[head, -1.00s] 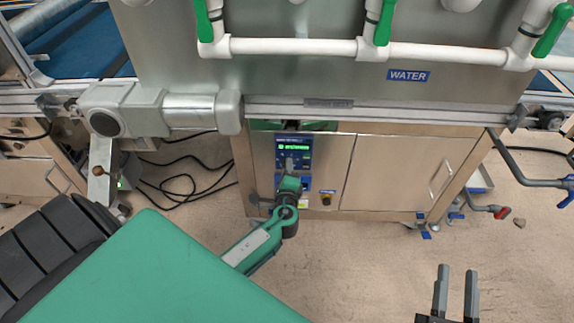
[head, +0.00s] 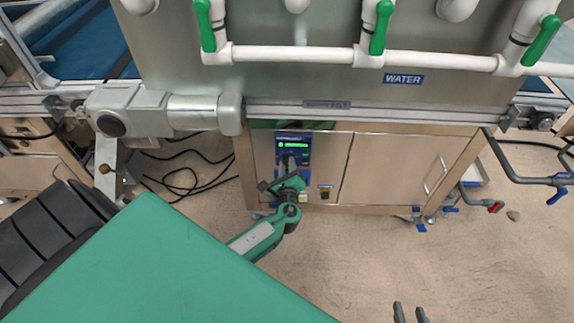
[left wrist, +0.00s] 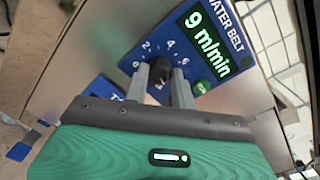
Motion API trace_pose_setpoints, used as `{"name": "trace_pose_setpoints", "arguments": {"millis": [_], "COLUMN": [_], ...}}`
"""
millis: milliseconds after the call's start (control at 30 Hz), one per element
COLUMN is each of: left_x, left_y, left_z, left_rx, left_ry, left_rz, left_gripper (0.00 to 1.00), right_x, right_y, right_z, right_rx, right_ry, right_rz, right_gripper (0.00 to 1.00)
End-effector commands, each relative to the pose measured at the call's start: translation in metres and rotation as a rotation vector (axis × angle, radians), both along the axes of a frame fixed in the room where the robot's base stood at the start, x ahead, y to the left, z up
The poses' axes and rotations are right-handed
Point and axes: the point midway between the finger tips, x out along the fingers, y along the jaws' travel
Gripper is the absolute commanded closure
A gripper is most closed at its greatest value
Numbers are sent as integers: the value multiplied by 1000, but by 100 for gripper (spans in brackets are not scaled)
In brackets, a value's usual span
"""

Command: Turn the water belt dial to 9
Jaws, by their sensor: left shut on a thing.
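The water belt dial (left wrist: 160,70) is a black knob on a blue control panel (left wrist: 128,62) with a printed number scale. My left gripper (head: 290,168) is at the panel, and the left wrist view shows its two grey fingers closed on either side of the dial. The display (left wrist: 208,38) above the dial reads 9 m/min in the left wrist view; in the head view it is too small to read. The dial's pointer is partly hidden by the fingers. My right gripper (head: 410,313) is open and empty at the bottom of the head view, away from the panel.
The panel sits on a steel cabinet (head: 395,170) under the seeder. A green button (left wrist: 201,87) is beside the dial. White pipes (head: 300,55) with green valve handles run above, and black cables lie on the floor to the left.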

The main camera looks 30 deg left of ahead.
Motion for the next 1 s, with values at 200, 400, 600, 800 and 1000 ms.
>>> {"name": "trace_pose_setpoints", "arguments": {"millis": [200, 400, 600, 800, 1000], "left_x": [0, 0, 0, 0, -16], "left_y": [-1, -1, -1, -1, -12], "left_z": [-1, -1, -1, 0, 0], "left_rx": [5, 4, 4, 5, 4], "left_ry": [5, 5, 4, 4, 5], "left_rz": [-2, -3, -2, -1, -3], "left_gripper": [98, 98, 53, 53, 53], "right_x": [0, 0, 0, 0, -2], "right_y": [-1, -1, -1, -1, -2], "right_z": [0, 0, 0, 0, -1], "right_rx": [-4, -3, -4, -4, -13], "right_ry": [5, 4, 4, 3, 25], "right_rz": [0, 0, -1, -1, 1], "right_gripper": [64, 64, 64, 64, 64]}}
